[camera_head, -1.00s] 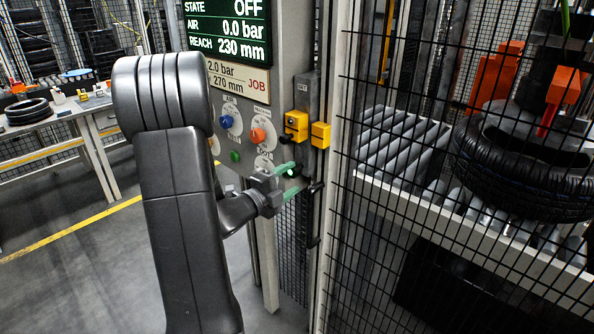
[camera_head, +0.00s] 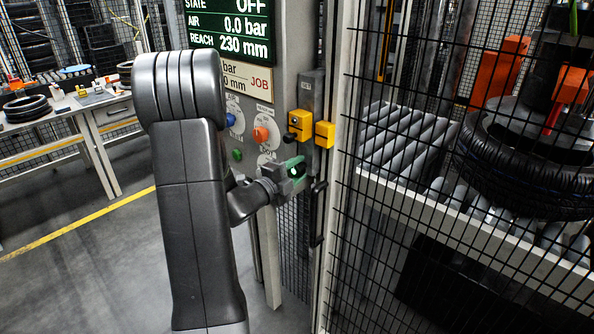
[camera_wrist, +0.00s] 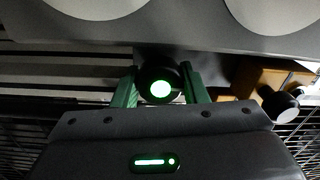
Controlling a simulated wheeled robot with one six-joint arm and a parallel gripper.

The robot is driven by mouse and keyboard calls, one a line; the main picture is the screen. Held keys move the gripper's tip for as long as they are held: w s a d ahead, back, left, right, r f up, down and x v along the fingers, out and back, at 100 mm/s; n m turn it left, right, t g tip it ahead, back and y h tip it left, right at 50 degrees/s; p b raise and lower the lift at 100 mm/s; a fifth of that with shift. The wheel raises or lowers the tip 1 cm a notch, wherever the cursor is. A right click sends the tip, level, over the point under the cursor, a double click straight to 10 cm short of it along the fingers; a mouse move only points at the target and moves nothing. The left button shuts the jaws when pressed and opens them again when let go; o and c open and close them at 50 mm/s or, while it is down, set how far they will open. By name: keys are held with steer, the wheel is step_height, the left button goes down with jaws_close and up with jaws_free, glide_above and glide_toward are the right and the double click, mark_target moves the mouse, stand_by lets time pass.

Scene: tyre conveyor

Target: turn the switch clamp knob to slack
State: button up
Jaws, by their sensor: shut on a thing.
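My gripper (camera_head: 297,173) is at the right edge of the control panel, below the yellow blocks. Its green fingers are shut on a round black knob (camera_wrist: 149,74) with a green-lit face, one finger on each side in the wrist view. A yellow block (camera_head: 300,124) with a smaller black knob (camera_head: 290,137) sits above on a dark vertical rail. That block and its black knob (camera_wrist: 281,103) also show at the right in the wrist view. I cannot read the knob's turn.
The panel screen (camera_head: 229,28) reads OFF, 0.0 bar and 230 mm. Blue, orange (camera_head: 261,135) and green (camera_head: 237,155) controls are close left of the rail. A wire-mesh fence (camera_head: 450,200) stands right, with a tyre (camera_head: 525,165) behind it. Floor at left is clear.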

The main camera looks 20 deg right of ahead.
steer(key=n+b, duration=0.1)
steer(key=n, duration=0.4)
stand_by(0.4)
steer(key=o, duration=1)
steer(key=shift+c, duration=0.2)
steer(key=shift+m, duration=0.3)
